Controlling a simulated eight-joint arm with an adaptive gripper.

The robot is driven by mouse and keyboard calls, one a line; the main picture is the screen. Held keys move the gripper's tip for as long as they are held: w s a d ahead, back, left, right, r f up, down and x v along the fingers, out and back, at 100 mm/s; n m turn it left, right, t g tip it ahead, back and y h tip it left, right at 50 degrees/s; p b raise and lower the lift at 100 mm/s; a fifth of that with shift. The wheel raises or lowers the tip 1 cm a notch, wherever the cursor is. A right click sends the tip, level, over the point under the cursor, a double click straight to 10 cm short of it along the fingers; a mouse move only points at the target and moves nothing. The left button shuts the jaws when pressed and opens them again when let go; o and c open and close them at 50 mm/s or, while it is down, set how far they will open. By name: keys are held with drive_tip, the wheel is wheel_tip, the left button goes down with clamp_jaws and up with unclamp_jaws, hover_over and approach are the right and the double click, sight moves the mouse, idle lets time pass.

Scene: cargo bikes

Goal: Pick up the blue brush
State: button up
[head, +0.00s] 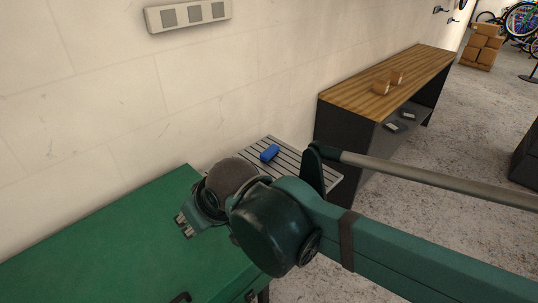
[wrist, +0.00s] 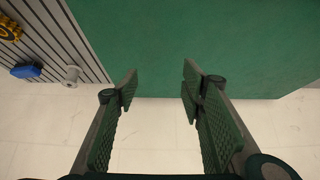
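The blue brush (head: 269,153) lies on a grey slatted surface (head: 290,152) behind my arm in the head view. It also shows in the wrist view (wrist: 25,70), near the left edge. My gripper (wrist: 160,90) is open, with nothing between its two fingers. It faces the green tabletop (wrist: 200,45) and the pale wall, to one side of the brush and apart from it. In the head view my gripper (head: 184,225) is over the green tabletop, left of the brush, partly hidden by my wrist.
In the wrist view a grey spool-like item (wrist: 72,76) stands beside the brush, and a yellow and black item (wrist: 10,28) lies near it. A wood-topped bench (head: 375,95) with small boxes stands further right along the wall. The visible green tabletop is mostly clear.

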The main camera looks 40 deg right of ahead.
idle(0.8)
drive_tip(key=w+d+r+m+g+h+p, duration=0.15)
drive_tip(key=w+d+r+m+p, duration=0.3)
drive_tip(key=w+d, duration=0.5)
drive_tip(key=m+g+h+p, duration=0.3)
drive_tip(key=m+g+p, duration=0.2)
drive_tip(key=m+p, duration=0.7)
approach(270, 149)
drive_tip(key=shift+w+a+f+n+p, duration=0.15)
drive_tip(key=shift+f+n+p, duration=0.25)
drive_tip(key=shift+f, duration=0.3)
drive_tip(key=shift+d+f, duration=0.45)
drive_tip(key=shift+d, duration=0.15)
drive_tip(key=shift+x, duration=1.25)
